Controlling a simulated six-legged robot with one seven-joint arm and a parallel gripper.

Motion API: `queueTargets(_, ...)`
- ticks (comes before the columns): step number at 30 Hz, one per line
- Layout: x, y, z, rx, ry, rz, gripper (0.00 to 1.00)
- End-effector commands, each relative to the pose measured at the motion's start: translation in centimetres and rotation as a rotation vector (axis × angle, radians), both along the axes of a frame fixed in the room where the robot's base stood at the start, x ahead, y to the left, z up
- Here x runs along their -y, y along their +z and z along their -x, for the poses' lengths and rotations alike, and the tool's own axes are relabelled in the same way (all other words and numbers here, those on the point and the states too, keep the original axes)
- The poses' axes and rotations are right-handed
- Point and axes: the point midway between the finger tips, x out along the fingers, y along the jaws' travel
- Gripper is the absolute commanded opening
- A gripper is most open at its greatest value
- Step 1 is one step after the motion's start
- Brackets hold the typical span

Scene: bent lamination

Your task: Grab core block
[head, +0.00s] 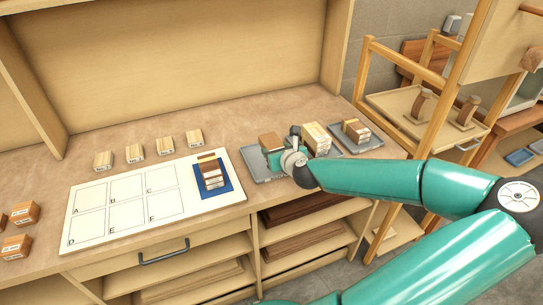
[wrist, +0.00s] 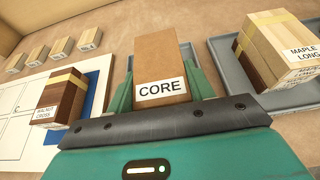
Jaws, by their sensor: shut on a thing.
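The core block (wrist: 158,60) is a brown block with a white label reading CORE. In the wrist view it stands between the two green fingers of my gripper (wrist: 161,92), which is shut on it. In the head view my gripper (head: 290,158) is over the grey tray at the right part of the bench, with the core block (head: 271,141) at its left side, partly hidden by the gripper. I cannot tell whether the block still touches the tray (head: 256,165).
A maple long block (wrist: 275,45) stands close on the right. A walnut cross stack (wrist: 62,96) sits on a blue mat (head: 228,187) at the left, on a white board (head: 88,233) with lettered cells. Several small blocks (head: 136,152) line the back. Another tray (head: 372,143) is further right.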

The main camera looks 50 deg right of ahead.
Motion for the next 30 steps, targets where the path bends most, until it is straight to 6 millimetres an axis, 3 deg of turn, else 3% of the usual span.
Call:
queueTargets(5,-0.6,3.1,2.7,-0.001,-0.005,0.004,0.27)
queueTargets(17,-2.4,5.8,9.1,0.000,-0.006,0.002,0.27)
queueTargets(30,-3.0,6.7,10.8,0.000,0.001,-0.002,0.27)
